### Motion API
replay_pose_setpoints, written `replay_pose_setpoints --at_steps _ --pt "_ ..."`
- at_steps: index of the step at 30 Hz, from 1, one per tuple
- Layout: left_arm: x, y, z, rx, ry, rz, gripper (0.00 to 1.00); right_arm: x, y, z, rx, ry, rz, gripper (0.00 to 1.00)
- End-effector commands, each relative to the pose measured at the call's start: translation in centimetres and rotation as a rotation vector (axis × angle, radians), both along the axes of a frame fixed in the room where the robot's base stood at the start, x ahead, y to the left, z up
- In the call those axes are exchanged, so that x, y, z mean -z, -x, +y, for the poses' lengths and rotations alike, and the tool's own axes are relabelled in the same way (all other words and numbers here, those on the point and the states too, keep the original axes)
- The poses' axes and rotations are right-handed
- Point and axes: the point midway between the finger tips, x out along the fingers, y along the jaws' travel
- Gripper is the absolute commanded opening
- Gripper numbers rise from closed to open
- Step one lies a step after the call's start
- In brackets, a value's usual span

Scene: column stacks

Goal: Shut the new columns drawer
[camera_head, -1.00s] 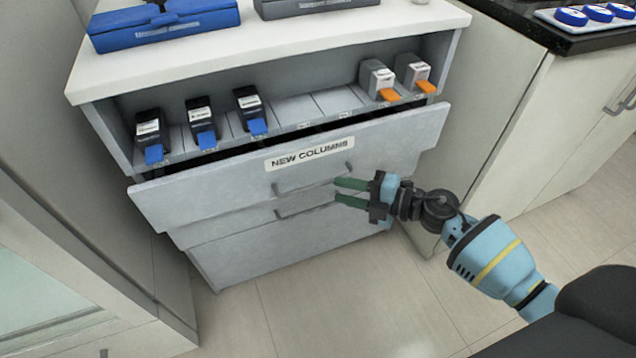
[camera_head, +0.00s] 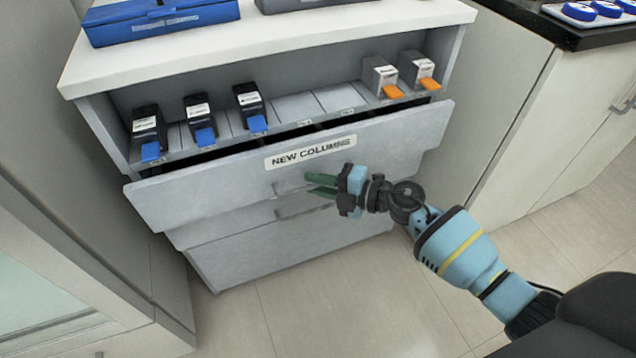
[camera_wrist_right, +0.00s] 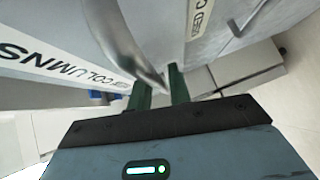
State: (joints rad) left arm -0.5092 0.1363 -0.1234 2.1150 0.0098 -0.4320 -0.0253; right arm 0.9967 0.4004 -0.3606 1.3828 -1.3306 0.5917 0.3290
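The new columns drawer (camera_head: 200,192) is the top grey drawer of the white cabinet, with a "NEW COLUMNS" label (camera_head: 310,152). Its front stands out from the cabinet, with a dark gap behind its top edge. Its handle (camera_head: 292,184) is a metal bar, partly hidden by my gripper; it also shows in the right wrist view (camera_wrist_right: 118,38). My right gripper (camera_head: 309,183) is in front of this handle, its two green fingers apart. In the right wrist view the fingertips (camera_wrist_right: 160,78) are close to the handle's end; I cannot tell whether they touch. My left gripper is not in view.
Another drawer (camera_head: 228,228) with a handle lies just below. An open shelf (camera_head: 295,105) above holds several column boxes with blue or orange tabs. A blue case (camera_head: 160,22) lies on the cabinet top. A dark-topped counter (camera_head: 560,110) stands at right. Floor in front is clear.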

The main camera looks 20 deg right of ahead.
Motion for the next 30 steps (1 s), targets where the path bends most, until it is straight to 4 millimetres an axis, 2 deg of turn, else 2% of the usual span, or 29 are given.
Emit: replay_pose_setpoints --at_steps 1,4,14,24,30 --pt "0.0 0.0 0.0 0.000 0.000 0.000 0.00 0.0 0.0 0.0 0.000 0.000 0.000 0.13" --pt "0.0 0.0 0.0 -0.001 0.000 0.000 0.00 0.0 0.0 0.0 0.000 0.000 0.000 0.00" --pt "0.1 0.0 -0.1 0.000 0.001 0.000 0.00 0.1 -0.2 0.0 0.000 0.000 0.000 0.00" --pt "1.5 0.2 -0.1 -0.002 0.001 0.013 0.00 0.2 -4.1 0.1 -0.001 0.000 0.000 0.00" --pt "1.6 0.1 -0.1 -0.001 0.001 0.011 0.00 0.0 -4.7 0.1 0.002 0.001 -0.001 0.00"
